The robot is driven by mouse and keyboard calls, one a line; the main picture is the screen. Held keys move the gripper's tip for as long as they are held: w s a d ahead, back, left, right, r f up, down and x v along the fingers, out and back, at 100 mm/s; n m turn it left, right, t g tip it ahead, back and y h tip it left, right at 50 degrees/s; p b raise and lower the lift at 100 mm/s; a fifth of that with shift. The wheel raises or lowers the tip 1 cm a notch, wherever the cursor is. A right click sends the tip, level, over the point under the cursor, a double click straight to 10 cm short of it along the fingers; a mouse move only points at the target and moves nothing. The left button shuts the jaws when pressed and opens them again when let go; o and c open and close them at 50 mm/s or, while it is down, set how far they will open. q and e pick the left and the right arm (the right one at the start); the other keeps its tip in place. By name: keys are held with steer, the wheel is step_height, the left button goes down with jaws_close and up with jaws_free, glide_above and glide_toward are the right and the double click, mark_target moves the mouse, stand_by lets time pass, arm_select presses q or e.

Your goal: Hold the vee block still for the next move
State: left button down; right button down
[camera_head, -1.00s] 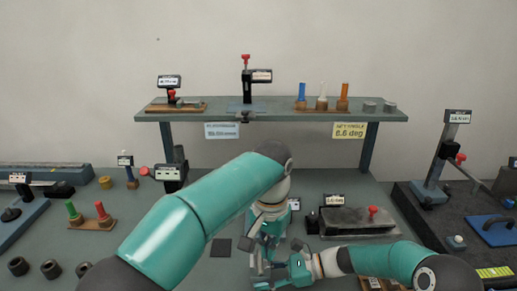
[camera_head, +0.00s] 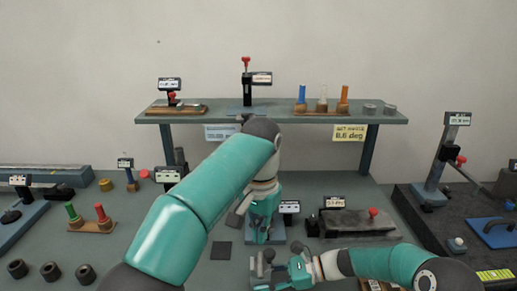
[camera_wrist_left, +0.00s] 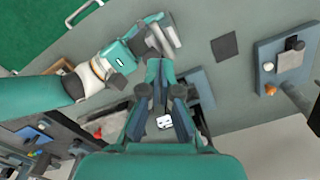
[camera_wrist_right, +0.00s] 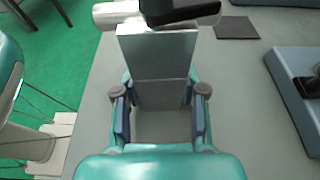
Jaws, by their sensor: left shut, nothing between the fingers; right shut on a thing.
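The vee block shows in the right wrist view as a grey metal block (camera_wrist_right: 157,60) between the fingers of my right gripper (camera_wrist_right: 161,112). That gripper is shut on it. In the left wrist view the grey block (camera_wrist_left: 166,38) sits at the tip of my right gripper. In the head view the right gripper (camera_head: 268,268) is low in the middle, and the block is hard to make out. My left gripper (camera_head: 262,232) points down behind the right gripper, apart from the block. In the left wrist view its fingers (camera_wrist_left: 162,72) are together with nothing between them.
A dark square pad (camera_head: 221,250) lies left of the grippers. A grey block with a red knob (camera_head: 358,222) lies to the right. A shelf (camera_head: 290,117) stands behind. A pale round bar (camera_wrist_right: 118,14) and a dark part (camera_wrist_right: 182,13) lie beyond the vee block.

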mark_target(268, 255)
arm_select(q)
steer(key=shift+f, duration=3.45)
steer(key=shift+w+d, duration=0.1)
steer(key=shift+d, duration=0.05)
steer(key=shift+s+d, duration=0.35)
steer(key=shift+d, duration=0.05)
